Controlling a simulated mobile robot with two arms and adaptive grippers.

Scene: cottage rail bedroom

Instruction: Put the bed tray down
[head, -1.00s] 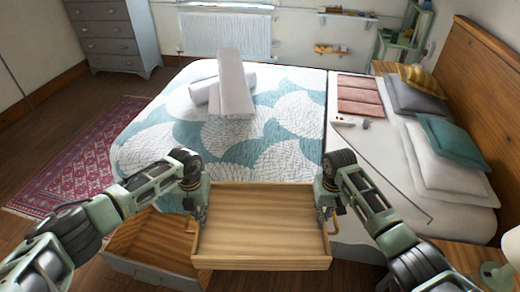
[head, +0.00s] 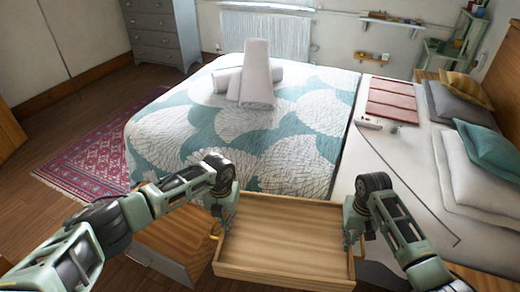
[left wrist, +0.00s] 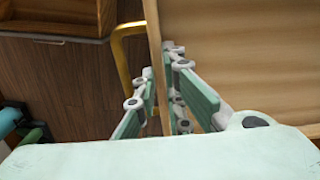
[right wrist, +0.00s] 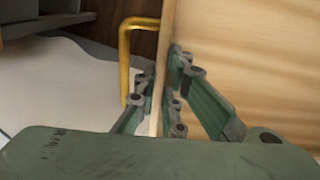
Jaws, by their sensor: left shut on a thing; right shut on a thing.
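The bed tray (head: 285,240) is a shallow, empty wooden tray with brass side handles, held in front of me near the foot of the bed. My left gripper (head: 222,222) is shut on its left wall, beside a brass handle (left wrist: 122,60); the wall shows between the fingers (left wrist: 160,90) in the left wrist view. My right gripper (head: 351,235) is shut on the right wall, beside the other brass handle (right wrist: 125,55); its fingers (right wrist: 162,90) straddle the wall in the right wrist view. The tray's underside is hidden.
The bed (head: 275,140) has a patterned quilt with rolled white towels (head: 256,80). An open wooden drawer (head: 170,240) is below left. A rug (head: 90,165) and bare floor lie left.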

